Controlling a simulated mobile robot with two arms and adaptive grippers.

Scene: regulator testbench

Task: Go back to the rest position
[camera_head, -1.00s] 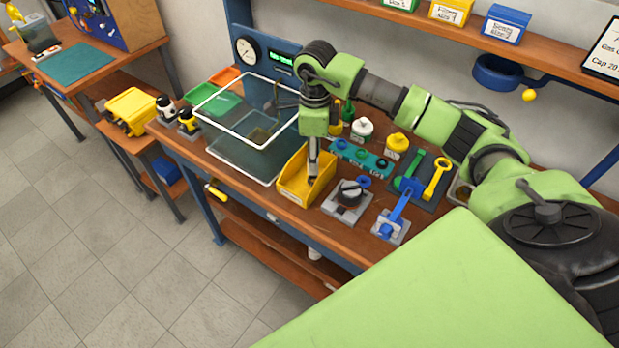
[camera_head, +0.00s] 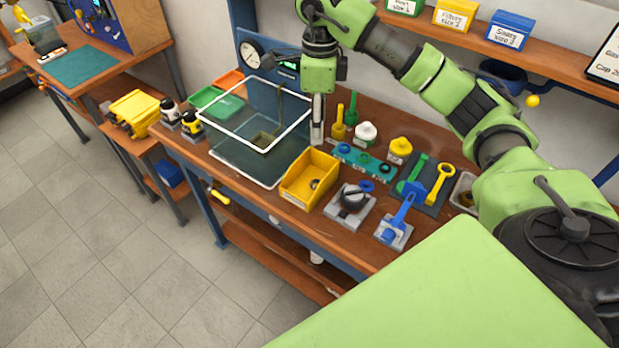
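My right gripper (camera_head: 317,138) hangs pointing down above the workbench (camera_head: 262,207), behind the yellow bin (camera_head: 297,187). Its fingers look close together, but at this size I cannot tell whether they are open or shut. I see nothing clearly held in it. The yellow bin stands on the bench with a small dark round part (camera_head: 314,184) inside. My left gripper is not in view.
A clear white-rimmed tank (camera_head: 222,152) stands left of the yellow bin. A shelf (camera_head: 465,46) with small boxes runs above. The floor at left is clear.

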